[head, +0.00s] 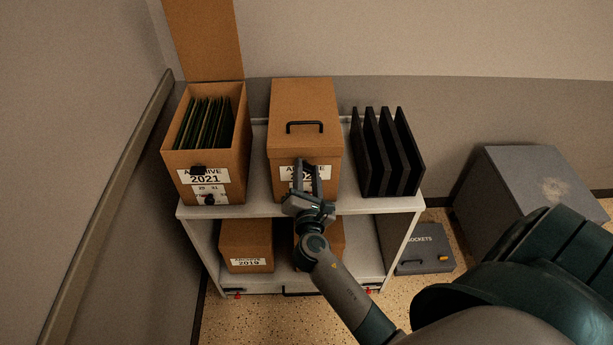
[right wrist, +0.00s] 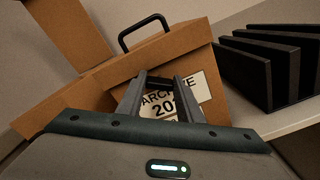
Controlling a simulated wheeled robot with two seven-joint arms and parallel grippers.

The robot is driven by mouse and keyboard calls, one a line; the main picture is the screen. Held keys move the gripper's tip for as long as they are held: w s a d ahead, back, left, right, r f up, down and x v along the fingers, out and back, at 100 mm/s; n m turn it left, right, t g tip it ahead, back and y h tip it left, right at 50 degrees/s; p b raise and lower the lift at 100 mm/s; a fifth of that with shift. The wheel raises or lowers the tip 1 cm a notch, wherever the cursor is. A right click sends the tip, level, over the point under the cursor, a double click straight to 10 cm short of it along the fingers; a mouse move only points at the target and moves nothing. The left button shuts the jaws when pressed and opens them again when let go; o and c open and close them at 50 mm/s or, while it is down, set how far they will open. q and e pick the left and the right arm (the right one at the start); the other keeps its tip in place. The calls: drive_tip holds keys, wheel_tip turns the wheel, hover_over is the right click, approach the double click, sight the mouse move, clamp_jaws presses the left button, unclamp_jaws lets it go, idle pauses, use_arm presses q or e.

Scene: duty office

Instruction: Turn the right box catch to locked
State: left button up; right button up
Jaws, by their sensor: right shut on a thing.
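The right box (head: 304,100) is a closed brown archive box with a black lid handle (head: 304,127), on the top shelf. It also shows in the right wrist view (right wrist: 120,68), with a white ARCHIVE label (right wrist: 192,92). My right gripper (head: 307,168) is at its front face, over the label. In the right wrist view its fingers (right wrist: 160,82) are closed on a dark piece at the box front, which appears to be the catch. The fingers mostly hide it, so I cannot tell its position. My left gripper is not in view.
An open archive box (head: 207,165) labelled 2021 stands left, full of files, its lid up. Black upright dividers (head: 385,155) stand right on the white shelf (head: 370,207). Smaller boxes (head: 246,240) are below. A grey case (head: 425,250) and a grey cabinet (head: 530,185) are right.

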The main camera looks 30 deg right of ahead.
drive_tip(key=m+b, duration=0.1)
drive_tip(key=m, duration=0.2)
drive_tip(key=m+b, duration=0.2)
drive_tip(key=shift+d+f+m, duration=0.1)
drive_tip(key=shift+f+m, duration=0.1)
drive_tip(key=shift+m, duration=0.2)
drive_tip(key=m+b, duration=0.2)
drive_tip(key=m, duration=0.3)
drive_tip(key=shift+s, duration=0.1)
drive_tip(key=shift+m, duration=0.4)
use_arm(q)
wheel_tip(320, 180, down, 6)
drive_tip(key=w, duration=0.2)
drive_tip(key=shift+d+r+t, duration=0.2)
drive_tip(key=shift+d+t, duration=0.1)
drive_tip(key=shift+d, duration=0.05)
use_arm(e)
drive_tip(key=o, duration=1.1)
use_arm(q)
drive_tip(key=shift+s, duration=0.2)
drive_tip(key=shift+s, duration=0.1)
